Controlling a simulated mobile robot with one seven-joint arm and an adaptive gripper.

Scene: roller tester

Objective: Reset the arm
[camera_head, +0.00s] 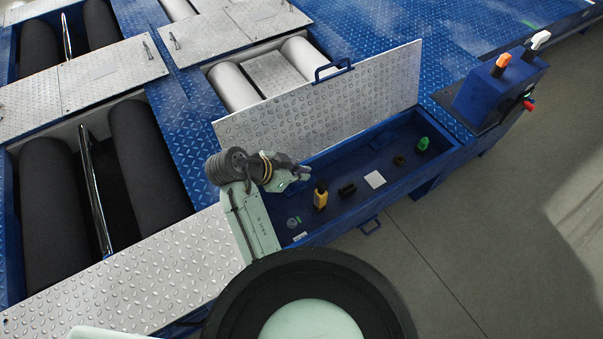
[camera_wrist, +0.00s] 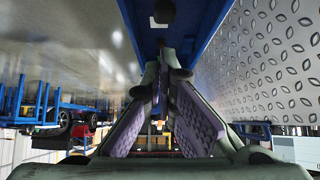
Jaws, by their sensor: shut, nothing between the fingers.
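My gripper (camera_head: 299,171) is above the left part of the open blue compartment in the head view, at the end of my bent arm. In the wrist view my gripper (camera_wrist: 158,80) has its two fingers converging to touching tips, with nothing between them. The compartment's blue wall shows just beyond the tips.
The blue compartment (camera_head: 345,208) holds a yellow item (camera_head: 320,195), a black block (camera_head: 347,189), a white square (camera_head: 375,179), a dark round part (camera_head: 399,160) and a green item (camera_head: 423,144). Its raised tread-plate lid (camera_head: 330,105) stands behind. A control box (camera_head: 497,90) is at right.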

